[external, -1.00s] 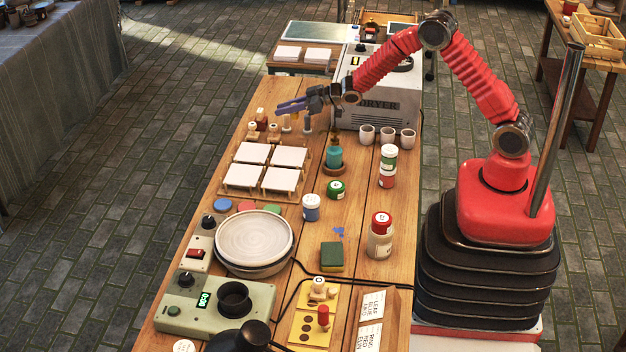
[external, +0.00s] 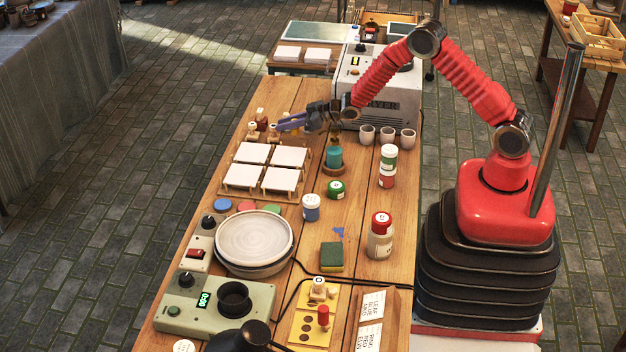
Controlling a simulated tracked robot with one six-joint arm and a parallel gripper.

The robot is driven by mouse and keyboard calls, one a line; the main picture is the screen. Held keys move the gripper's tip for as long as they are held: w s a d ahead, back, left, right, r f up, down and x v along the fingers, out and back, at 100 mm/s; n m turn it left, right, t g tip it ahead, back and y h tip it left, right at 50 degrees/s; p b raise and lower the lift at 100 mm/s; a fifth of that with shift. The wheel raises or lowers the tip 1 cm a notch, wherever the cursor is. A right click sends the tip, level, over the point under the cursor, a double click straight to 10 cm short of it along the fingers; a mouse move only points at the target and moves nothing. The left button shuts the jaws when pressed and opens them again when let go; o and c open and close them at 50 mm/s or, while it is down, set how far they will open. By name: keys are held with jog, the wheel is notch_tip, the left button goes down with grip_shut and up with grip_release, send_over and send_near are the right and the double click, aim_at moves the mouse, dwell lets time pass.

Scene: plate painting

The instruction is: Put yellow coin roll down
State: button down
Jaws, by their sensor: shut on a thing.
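My gripper (external: 284,124) is at the far end of the wooden table, just beyond the white tiles, low among several small wooden-handled stamps. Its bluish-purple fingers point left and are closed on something. The thing between them is mostly hidden and too small to make out; I take it to be the yellow coin roll, but no yellow shows there. Whether it touches the table cannot be told. One stamp (external: 252,131) stands left of the fingertips, and another (external: 261,117) stands just behind them.
White tiles (external: 255,153) on wooden racks lie in front of my gripper. A teal jar (external: 334,155) stands to the right. The dryer (external: 383,100) and small cups (external: 388,134) are behind and right. The plate (external: 254,238) is nearer the camera. Bare wood shows right of centre.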

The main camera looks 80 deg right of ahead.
aim_at(287, 142)
notch_tip(287, 142, down, 4)
jog(key=shift+r, duration=0.25)
jog(key=shift+f, duration=0.1)
jog(key=shift+s+f, duration=0.1)
jog(key=shift+f, duration=0.2)
